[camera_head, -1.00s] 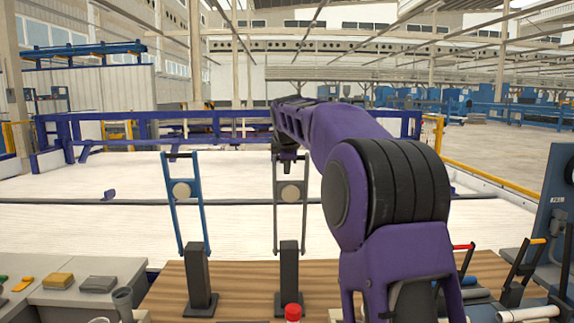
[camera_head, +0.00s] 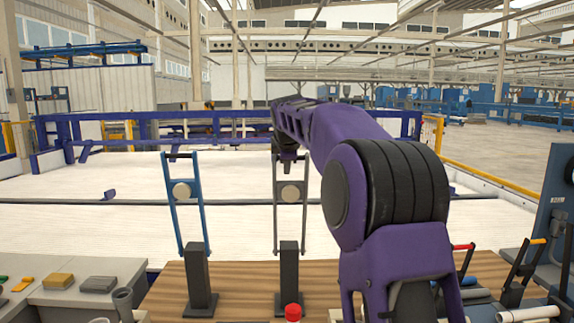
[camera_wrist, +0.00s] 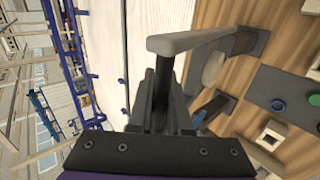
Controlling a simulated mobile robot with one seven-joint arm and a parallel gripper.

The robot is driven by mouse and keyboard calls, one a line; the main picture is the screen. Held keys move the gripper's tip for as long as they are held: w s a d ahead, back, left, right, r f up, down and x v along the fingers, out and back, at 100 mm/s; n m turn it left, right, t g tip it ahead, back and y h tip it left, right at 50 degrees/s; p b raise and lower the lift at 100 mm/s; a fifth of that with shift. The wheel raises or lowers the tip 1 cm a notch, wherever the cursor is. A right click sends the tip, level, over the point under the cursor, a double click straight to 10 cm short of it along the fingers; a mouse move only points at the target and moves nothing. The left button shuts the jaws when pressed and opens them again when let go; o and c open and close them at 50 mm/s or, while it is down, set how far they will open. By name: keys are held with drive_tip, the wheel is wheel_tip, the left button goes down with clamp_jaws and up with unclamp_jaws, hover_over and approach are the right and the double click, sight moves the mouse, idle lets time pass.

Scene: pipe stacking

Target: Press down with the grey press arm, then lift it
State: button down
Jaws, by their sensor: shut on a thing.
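The grey press arm (camera_head: 276,205) stands upright as a narrow frame with a round pale disc, on a dark post (camera_head: 289,265) at the middle of the wooden table. My gripper (camera_head: 289,156) is at the top of this frame, with its fingers partly hidden by my purple arm. In the wrist view, the fingers of my gripper (camera_wrist: 165,80) are close together at the grey press arm's top bar (camera_wrist: 195,39). They are shut on that bar, though the exact contact is hard to see.
A similar blue press arm (camera_head: 185,205) stands upright to the left on its own dark post (camera_head: 199,275). A red-capped item (camera_head: 292,312) is at the near table edge. The space between the two posts is clear.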

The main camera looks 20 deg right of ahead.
drive_tip(key=shift+f, duration=0.35)
drive_tip(key=c, duration=0.9)
unclamp_jaws()
drive_tip(key=shift+w, duration=0.15)
drive_tip(key=shift+o, duration=0.3)
drive_tip(key=shift+r, duration=0.15)
drive_tip(key=shift+r, duration=0.1)
drive_tip(key=v, duration=1.7)
drive_tip(key=shift+r, duration=0.1)
